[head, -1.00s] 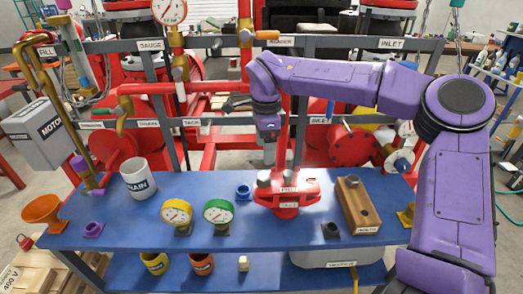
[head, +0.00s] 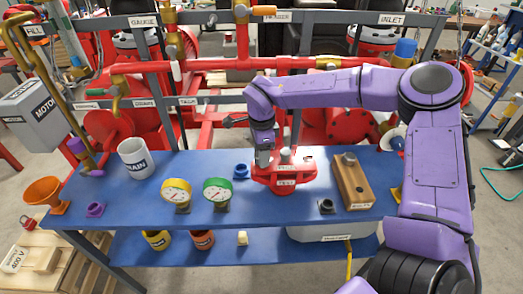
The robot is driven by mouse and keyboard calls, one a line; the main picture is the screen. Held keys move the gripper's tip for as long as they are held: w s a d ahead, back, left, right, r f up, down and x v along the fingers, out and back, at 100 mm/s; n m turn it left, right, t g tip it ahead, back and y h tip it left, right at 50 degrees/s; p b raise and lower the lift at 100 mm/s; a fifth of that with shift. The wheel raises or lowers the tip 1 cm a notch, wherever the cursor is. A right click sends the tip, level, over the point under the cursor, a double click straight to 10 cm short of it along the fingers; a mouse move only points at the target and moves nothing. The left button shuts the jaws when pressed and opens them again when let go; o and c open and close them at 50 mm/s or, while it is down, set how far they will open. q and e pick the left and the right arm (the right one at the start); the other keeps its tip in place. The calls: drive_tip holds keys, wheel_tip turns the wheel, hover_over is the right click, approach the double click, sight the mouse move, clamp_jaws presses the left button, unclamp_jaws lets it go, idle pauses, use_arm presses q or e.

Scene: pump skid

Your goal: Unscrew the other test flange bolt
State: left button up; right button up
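The red test flange (head: 287,183) stands on the blue bench, a little right of the middle. One grey bolt head (head: 285,154) shows on its top. My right gripper (head: 263,163) points down at the left part of the flange top, where it hides the other bolt's place. Its fingers are too small and covered to tell whether they are open or shut on a bolt. A wooden block (head: 352,186) to the right of the flange has a grey bolt-like piece (head: 349,158) at its far end. My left gripper is not in view.
Red pipework (head: 210,66) runs behind. The bench front between gauges and flange is clear.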

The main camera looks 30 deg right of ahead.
drive_tip(key=c, duration=0.5)
drive_tip(key=shift+r+p, duration=0.15)
drive_tip(key=shift+p, duration=0.25)
drive_tip(key=shift+c, duration=0.2)
drive_tip(key=shift+r+n+p, duration=0.1)
drive_tip(key=shift+n+p, duration=0.7)
drive_tip(key=shift+p, duration=0.15)
drive_tip(key=n+p, duration=0.3)
drive_tip(key=p, duration=0.1)
drive_tip(key=shift+n, duration=0.3)
drive_tip(key=n+p, duration=0.3)
drive_tip(key=shift+f+n, duration=0.25)
drive_tip(key=shift+n, duration=0.85)
drive_tip(key=n, duration=0.4)
drive_tip(key=shift+n, duration=0.3)
drive_tip(key=o, duration=1.1)
drive_tip(key=shift+o, duration=0.2)
